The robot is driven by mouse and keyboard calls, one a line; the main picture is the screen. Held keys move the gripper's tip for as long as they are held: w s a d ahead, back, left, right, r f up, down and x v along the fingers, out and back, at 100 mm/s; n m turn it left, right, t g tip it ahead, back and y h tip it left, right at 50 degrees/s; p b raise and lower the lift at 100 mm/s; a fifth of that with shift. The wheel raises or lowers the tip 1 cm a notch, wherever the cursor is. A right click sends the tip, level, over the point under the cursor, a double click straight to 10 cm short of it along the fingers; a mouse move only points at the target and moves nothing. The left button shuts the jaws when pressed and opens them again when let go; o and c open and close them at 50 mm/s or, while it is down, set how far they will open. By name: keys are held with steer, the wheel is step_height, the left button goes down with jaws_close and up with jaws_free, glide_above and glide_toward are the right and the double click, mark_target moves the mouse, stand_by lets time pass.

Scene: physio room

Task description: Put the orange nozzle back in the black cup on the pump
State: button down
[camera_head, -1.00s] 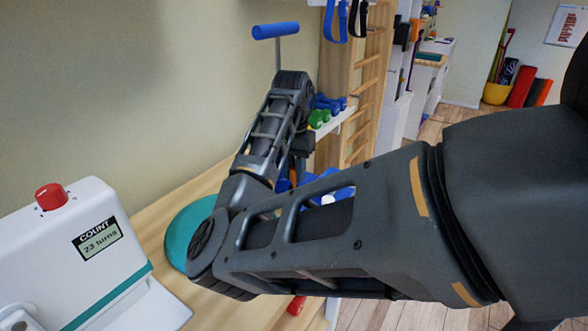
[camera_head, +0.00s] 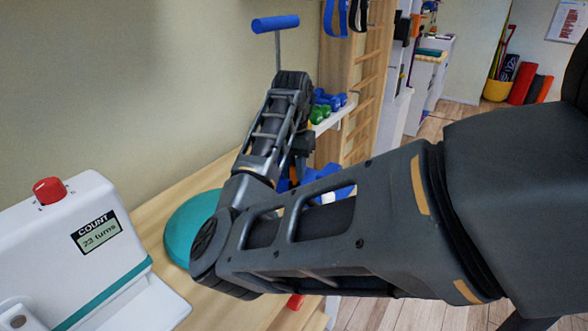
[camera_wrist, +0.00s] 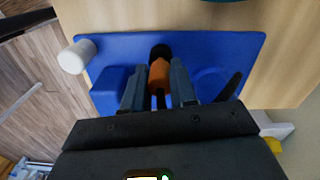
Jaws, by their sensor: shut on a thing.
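The orange nozzle (camera_wrist: 159,76) is between the two fingers of my gripper (camera_wrist: 158,84) in the wrist view, and the fingers are shut on it. A dark stem shows at its near end. The black cup (camera_wrist: 161,51) shows as a dark round shape just beyond the nozzle's far end. I cannot tell whether the nozzle tip is in it or only in front of it. The blue pump (camera_wrist: 125,48) lies under the gripper.
A white cylinder (camera_wrist: 77,56) is at the pump's left corner. A black bar (camera_wrist: 229,88) is right of the fingers. On the wooden table (camera_head: 235,309), a teal dome (camera_head: 186,231) and a white counter machine (camera_head: 70,250) stand left of my arm.

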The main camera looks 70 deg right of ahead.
steer(key=shift+f, duration=0.35)
stand_by(0.3)
steer(key=c, duration=0.8)
jaws_free()
steer(key=shift+r, duration=0.15)
steer(key=shift+r+p, duration=3.4)
steer(key=shift+p, duration=0.4)
